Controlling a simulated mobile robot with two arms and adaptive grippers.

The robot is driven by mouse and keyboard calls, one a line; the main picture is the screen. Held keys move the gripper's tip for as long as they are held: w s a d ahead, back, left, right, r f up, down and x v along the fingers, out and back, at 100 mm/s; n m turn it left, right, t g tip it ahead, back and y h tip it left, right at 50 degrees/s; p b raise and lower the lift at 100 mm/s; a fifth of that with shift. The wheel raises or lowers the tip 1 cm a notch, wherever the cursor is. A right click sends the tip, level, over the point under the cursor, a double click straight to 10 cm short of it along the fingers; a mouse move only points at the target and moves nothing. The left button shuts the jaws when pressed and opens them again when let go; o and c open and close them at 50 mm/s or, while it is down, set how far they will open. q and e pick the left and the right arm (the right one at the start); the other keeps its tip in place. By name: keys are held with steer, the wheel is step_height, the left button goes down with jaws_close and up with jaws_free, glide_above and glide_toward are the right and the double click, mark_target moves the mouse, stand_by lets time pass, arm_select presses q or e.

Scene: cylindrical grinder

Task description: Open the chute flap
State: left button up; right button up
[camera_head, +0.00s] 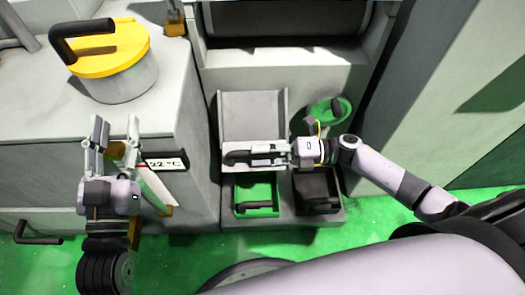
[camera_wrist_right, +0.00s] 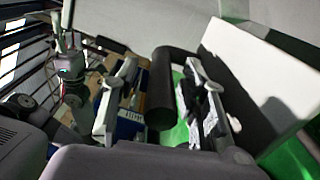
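The grey chute (camera_head: 253,112) is in the middle of the head view, a sloped channel with raised sides. A dark bar handle (camera_head: 237,157) is at its lower front end; which surface there is the flap is hard to tell. My right gripper (camera_head: 268,153) reaches in from the right at this handle. In the right wrist view the dark handle (camera_wrist_right: 161,90) lies between the two spread fingers (camera_wrist_right: 160,105), with gaps showing on both sides. My left gripper (camera_head: 115,135) is open and empty, beside the grey cabinet on the left.
A green bin (camera_head: 256,196) and a dark bin (camera_head: 317,187) sit below the chute. A round green lid (camera_head: 329,110) is to its right. Green floor (camera_head: 370,225) is open at lower right.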

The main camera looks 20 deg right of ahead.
steer(key=v, duration=1.2)
stand_by(0.3)
